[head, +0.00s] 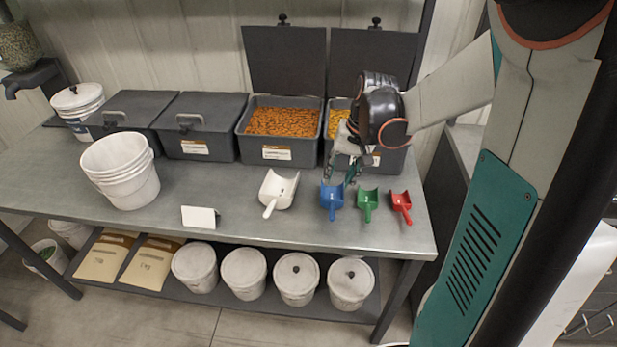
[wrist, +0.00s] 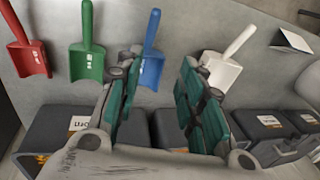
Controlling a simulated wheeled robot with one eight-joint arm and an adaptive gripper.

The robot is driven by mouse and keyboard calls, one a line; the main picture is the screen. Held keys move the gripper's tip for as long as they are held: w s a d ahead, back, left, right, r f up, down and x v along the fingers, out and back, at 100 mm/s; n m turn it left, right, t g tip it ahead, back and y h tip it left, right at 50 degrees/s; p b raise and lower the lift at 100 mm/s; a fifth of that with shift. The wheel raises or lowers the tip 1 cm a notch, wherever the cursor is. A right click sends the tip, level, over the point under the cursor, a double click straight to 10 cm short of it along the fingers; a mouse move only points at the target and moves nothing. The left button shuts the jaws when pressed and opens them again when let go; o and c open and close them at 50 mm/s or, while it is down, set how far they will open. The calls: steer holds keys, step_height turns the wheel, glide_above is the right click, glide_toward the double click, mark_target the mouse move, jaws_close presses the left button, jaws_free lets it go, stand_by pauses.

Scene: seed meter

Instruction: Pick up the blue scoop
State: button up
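The blue scoop (head: 332,198) lies on the grey table between the white scoop (head: 277,190) and the green scoop (head: 367,204). The red scoop (head: 401,206) is at the right end of the row. My gripper (head: 342,178) is above and just behind the blue scoop's bowl, and appears apart from it. In the wrist view the blue scoop (wrist: 151,60) shows beyond my gripper (wrist: 160,75), its handle pointing up in the picture. The two teal-padded fingers are spread wide with nothing between them. The left finger overlaps the bowl's left edge in that view.
Grey bins stand along the back of the table (head: 240,222), one open with orange pellets (head: 284,121) and one with yellow contents (head: 340,118). Stacked white buckets (head: 124,175) stand at left, and a white card (head: 200,217) near the front. The front right table edge is clear.

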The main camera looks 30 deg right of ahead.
mark_target(333, 208)
steer(key=shift+g, duration=0.4)
step_height(333, 208, down, 9)
steer(key=b, duration=0.3)
steer(key=shift+f, duration=0.15)
steer(key=f+b, duration=0.1)
steer(key=f, duration=0.2)
steer(key=w+f+b, duration=0.1)
steer(key=f, duration=0.1)
steer(key=shift+a+b, duration=0.35)
steer(key=shift+a, duration=0.05)
jaws_close()
